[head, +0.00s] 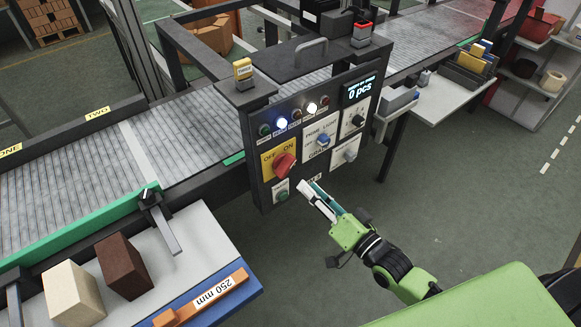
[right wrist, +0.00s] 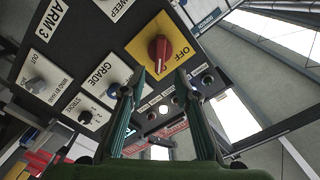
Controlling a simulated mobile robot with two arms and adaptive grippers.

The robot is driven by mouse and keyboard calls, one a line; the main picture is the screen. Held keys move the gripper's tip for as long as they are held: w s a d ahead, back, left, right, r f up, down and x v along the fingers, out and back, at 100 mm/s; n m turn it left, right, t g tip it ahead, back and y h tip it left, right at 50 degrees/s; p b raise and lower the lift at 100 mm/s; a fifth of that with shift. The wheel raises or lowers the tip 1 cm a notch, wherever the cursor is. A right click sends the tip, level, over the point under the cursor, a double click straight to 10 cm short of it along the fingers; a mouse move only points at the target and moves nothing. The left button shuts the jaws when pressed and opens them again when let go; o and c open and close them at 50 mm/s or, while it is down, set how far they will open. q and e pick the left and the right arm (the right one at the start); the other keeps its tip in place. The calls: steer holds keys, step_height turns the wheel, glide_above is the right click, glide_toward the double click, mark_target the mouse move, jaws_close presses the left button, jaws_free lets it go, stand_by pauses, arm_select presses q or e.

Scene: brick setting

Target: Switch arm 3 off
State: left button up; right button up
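The control panel (head: 262,150) stands beside the conveyor. It carries a red rotary knob (head: 285,165) on a yellow OFF/ON plate, also in the right wrist view (right wrist: 158,50); I cannot tell its setting surely. My right gripper (head: 314,193) is just in front of the panel's lower edge. In the right wrist view its fingers (right wrist: 163,84) are apart with nothing between them. My left gripper is out of view.
The panel also has a blue GRADE knob (head: 323,139), a black knob (head: 358,121), a grey knob (head: 350,155) and a green button (head: 282,196). Several indicator lamps (head: 282,123) sit above. A beige block (head: 72,297) and brown block (head: 124,268) stand left.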

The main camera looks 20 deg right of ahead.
mark_target(289, 169)
steer(key=p+x, duration=0.1)
steer(key=x, duration=0.8)
jaws_close()
